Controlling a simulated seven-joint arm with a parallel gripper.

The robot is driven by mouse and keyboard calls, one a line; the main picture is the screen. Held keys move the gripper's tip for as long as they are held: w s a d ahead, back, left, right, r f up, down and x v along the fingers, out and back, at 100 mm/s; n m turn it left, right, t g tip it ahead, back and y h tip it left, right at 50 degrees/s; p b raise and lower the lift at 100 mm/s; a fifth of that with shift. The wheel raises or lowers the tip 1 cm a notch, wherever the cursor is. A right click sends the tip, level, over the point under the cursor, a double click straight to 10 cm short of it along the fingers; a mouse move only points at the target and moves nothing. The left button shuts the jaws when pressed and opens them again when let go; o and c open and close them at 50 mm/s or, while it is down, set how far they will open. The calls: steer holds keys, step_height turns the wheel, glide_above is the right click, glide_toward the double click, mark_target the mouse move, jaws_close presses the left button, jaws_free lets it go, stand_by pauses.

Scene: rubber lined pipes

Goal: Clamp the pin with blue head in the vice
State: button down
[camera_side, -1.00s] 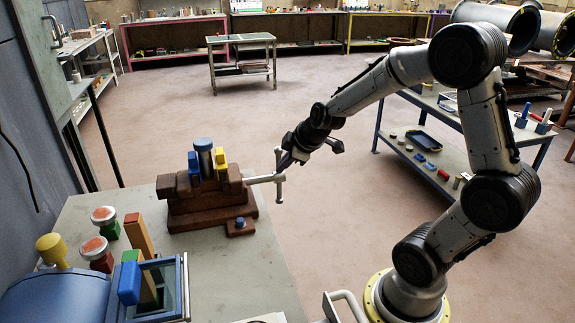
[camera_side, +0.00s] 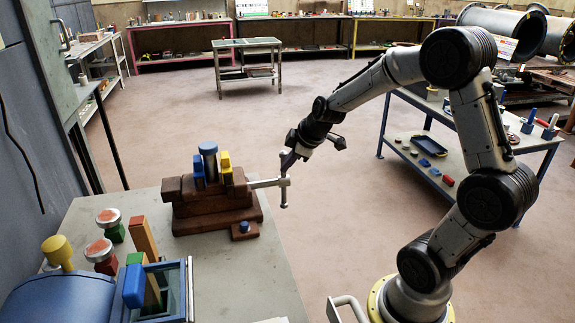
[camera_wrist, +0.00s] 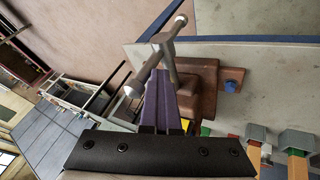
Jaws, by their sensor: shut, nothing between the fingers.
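The reddish-brown vice (camera_side: 212,207) stands on the bench; it also shows in the wrist view (camera_wrist: 207,75). A grey pin with a blue head (camera_side: 208,148) stands upright in it, between a blue block (camera_side: 197,172) and a yellow block (camera_side: 226,165). The vice's metal T-handle (camera_side: 284,194) sticks out to the right; its bar shows slanted in the wrist view (camera_wrist: 150,65). My gripper (camera_side: 288,158) is shut and empty, its purple fingers (camera_wrist: 161,75) at the handle bar. Whether they touch it I cannot tell.
A small brown block with a blue knob (camera_side: 244,231) lies in front of the vice. Red-topped stamps (camera_side: 108,218), upright coloured blocks (camera_side: 147,242) and a blue machine (camera_side: 62,293) crowd the bench's left. Beyond the bench's right edge is open floor.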

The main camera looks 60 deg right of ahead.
mark_target(284, 153)
steer(key=shift+w+d, duration=0.1)
steer(key=shift+w+d+r+g+y, duration=0.25)
steer(key=shift+w+d+g+y, duration=0.3)
steer(key=shift+g+y, duration=0.3)
steer(key=shift+w+d+m+g+y, duration=0.4)
steer(key=shift+w+d+g+y, duration=0.3)
steer(key=shift+g+y, duration=0.2)
steer(key=w+d+f+g+y, duration=0.3)
steer(key=w+d+f+g, duration=0.1)
steer(key=f, duration=0.4)
steer(key=shift+w+d+f+m+y, duration=0.3)
steer(key=shift+w+d+m+y, duration=0.1)
steer(key=shift+w+d, duration=0.15)
stand_by(0.3)
